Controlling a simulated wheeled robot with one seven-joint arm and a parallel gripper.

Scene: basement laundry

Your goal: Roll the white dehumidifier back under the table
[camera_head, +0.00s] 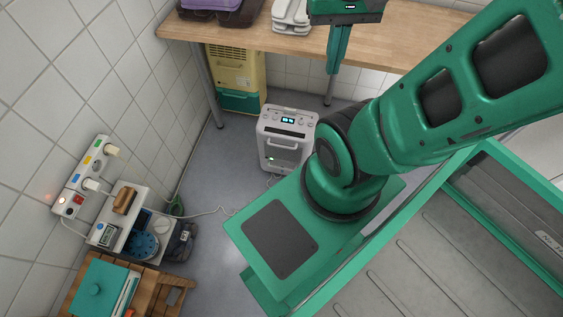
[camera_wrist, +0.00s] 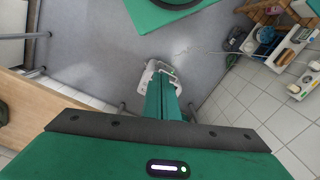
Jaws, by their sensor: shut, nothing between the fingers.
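The white dehumidifier (camera_head: 288,136) stands upright on the grey floor, with a lit blue display on top and a handle on its front. It is just in front of the wooden table (camera_head: 400,47), between the table legs as seen in the head view. My gripper (camera_head: 333,71) is shut and empty, pointing down near the table's front edge, above and to the right of the dehumidifier in the picture. In the wrist view, the shut fingers (camera_wrist: 163,84) cover part of the dehumidifier (camera_wrist: 149,73). I cannot tell their exact distance from it.
A yellow and green unit (camera_head: 236,77) stands under the table's left end. A table leg (camera_head: 328,99) is behind the dehumidifier on the right. A white cable (camera_head: 207,212) crosses the floor at left, near a shelf of small items (camera_head: 124,215) and a wooden stool (camera_head: 150,296).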

